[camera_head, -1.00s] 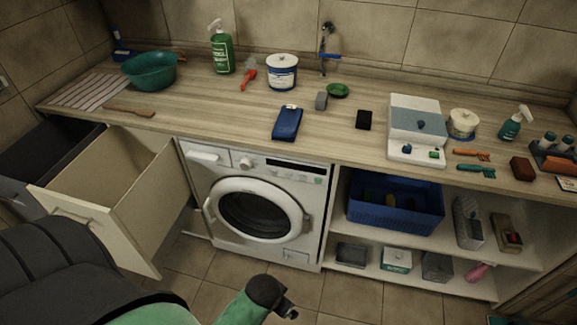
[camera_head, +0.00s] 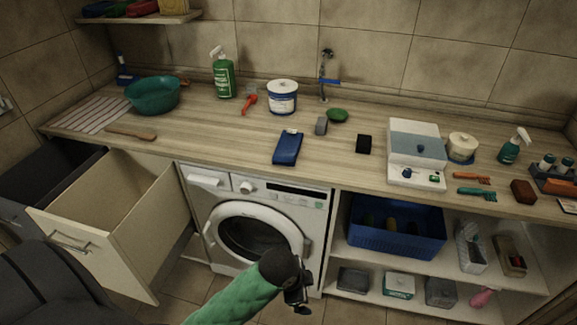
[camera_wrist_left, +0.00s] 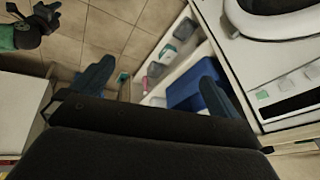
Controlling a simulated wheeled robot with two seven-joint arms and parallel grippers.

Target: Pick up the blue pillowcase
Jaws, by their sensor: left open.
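The blue pillowcase looks to be the folded, flat dark blue item (camera_head: 287,148) on the counter above the washing machine, with a small pale patch on its far end. It lies apart from other items.
The washing machine (camera_head: 250,215) stands under the counter (camera_head: 225,135). An open drawer (camera_head: 110,195) juts out at left. A blue crate (camera_head: 395,240) sits on the shelf at right. A black block (camera_head: 364,144) and grey block (camera_head: 321,125) lie near the pillowcase.

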